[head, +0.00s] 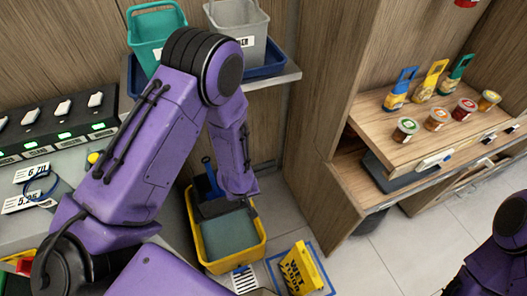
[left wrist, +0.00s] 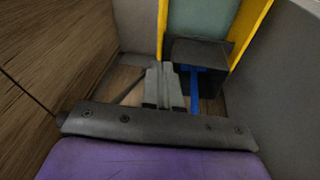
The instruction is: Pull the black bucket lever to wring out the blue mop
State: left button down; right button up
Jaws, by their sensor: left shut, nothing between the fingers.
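The yellow bucket (head: 257,256) stands on the floor below the shelf, with a grey-blue surface inside it. A dark wringer part (head: 208,208) spans its far end; in the left wrist view it is a black block (left wrist: 200,52) between the yellow walls (left wrist: 248,25). A blue upright piece (head: 211,178) rises there and shows as a blue T-shaped bar (left wrist: 195,85) in the wrist view. I cannot tell whether it belongs to the mop, and no lever is clearly distinguishable. My left gripper (left wrist: 164,86) is shut and empty, just left of the blue bar. My right gripper is out of view.
A yellow wet-floor sign (head: 304,268) lies right of the bucket. A wooden wall panel and shelf unit (head: 345,165) stand farther right. Above the bucket, a shelf (head: 285,77) holds teal and grey containers. Open tiled floor (head: 400,250) lies at lower right.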

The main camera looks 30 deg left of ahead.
pick_arm(q)
jog(key=w+r+p, duration=0.1)
jog(key=w+r, duration=0.8)
jog(key=r, duration=0.3)
notch_tip(320, 180, up, 9)
jog(key=n+g+y, duration=0.1)
send_over(256, 171)
jog(key=w, duration=0.4)
jog(key=shift+w+d+p, duration=0.1)
jog(key=shift+d+p, duration=0.2)
jog(key=shift+p, duration=0.05)
jog(key=shift+f, duration=0.15)
notch_tip(256, 171, down, 12)
jog(key=shift+f+p, duration=0.15)
jog(key=shift+p, duration=0.3)
jog(key=shift+d+f, duration=0.15)
jog(key=shift+f, duration=0.25)
